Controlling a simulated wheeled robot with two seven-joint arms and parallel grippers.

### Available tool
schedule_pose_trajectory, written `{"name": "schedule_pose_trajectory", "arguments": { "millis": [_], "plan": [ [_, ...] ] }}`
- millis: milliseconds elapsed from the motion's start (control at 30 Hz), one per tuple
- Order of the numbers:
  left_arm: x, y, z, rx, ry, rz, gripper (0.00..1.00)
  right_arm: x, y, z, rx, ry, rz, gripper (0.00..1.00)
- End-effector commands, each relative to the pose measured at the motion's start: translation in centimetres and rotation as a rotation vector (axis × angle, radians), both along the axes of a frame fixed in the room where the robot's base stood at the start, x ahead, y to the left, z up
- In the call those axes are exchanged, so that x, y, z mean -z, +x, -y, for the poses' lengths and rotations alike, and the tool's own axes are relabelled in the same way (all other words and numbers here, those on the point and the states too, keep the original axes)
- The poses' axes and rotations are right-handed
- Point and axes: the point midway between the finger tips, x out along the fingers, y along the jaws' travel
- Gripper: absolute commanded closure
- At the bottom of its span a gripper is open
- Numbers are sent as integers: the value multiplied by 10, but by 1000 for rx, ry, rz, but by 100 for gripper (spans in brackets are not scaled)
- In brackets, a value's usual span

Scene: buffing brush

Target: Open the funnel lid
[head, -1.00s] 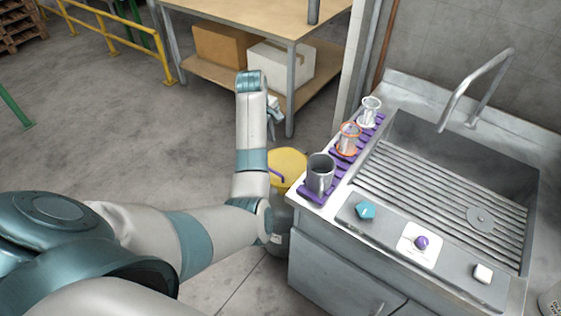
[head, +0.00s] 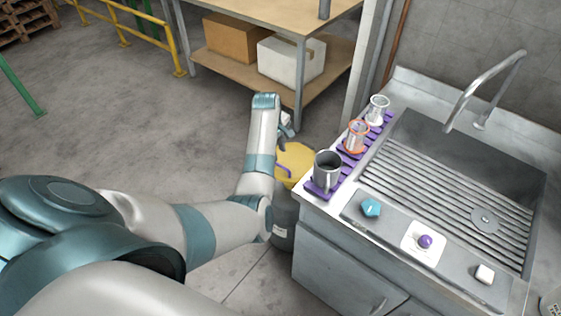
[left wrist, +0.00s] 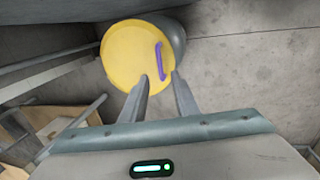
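The yellow funnel lid (head: 298,159) with a curved purple handle (head: 284,166) sits on a grey drum (head: 284,222) left of the sink cabinet. My left arm partly covers the drum. In the left wrist view the round yellow lid (left wrist: 128,52) lies ahead of my left gripper (left wrist: 160,78). Its two fingers are apart and empty. The purple handle (left wrist: 159,60) lines up with the gap between the fingertips, its near end between them in the picture. I cannot tell how far the tips are above it. In the head view my left gripper (head: 287,125) is small and partly hidden. My right gripper is not in view.
A sink (head: 440,190) with a faucet stands right of the drum. A grey mug (head: 326,171) and two glass vessels stand on purple racks along its left edge. A wooden table with boxes (head: 292,60) is behind. Open floor lies to the left.

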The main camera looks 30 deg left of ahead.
Motion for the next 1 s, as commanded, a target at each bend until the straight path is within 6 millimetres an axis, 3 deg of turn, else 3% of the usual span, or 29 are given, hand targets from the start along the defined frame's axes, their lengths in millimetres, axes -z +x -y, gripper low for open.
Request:
{"name": "schedule_pose_trajectory", "arguments": {
  "millis": [200, 500, 1000],
  "plan": [
    [35, 7, 0, 1, -1, -3, 72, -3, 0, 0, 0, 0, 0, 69],
    [71, 14, 1, 0, 0, -1, 72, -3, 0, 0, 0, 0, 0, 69],
    [83, 17, 1, 0, 0, 0, 72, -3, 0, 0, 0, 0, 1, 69]
  ]
}}
